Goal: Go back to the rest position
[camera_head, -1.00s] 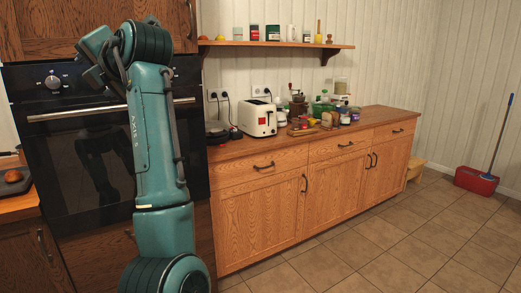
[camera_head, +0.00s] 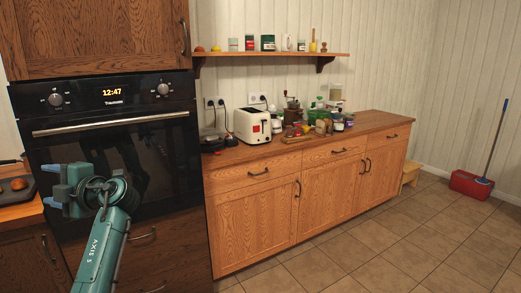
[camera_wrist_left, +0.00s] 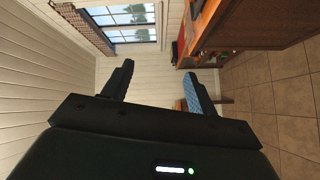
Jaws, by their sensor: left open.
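My left gripper (camera_head: 58,187) is in front of the oven at the lower left of the head view, at the end of my teal arm. Its two fingers are spread apart. In the left wrist view, the dark fingers of the gripper (camera_wrist_left: 157,76) stand apart with nothing between them. One fingertip has a blue patterned inner face. My right gripper is in neither view.
The black oven (camera_head: 120,150) stands behind my left arm. A wooden counter (camera_head: 235,155) holds a white toaster (camera_head: 252,125), jars and bottles. The middle floor is clear.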

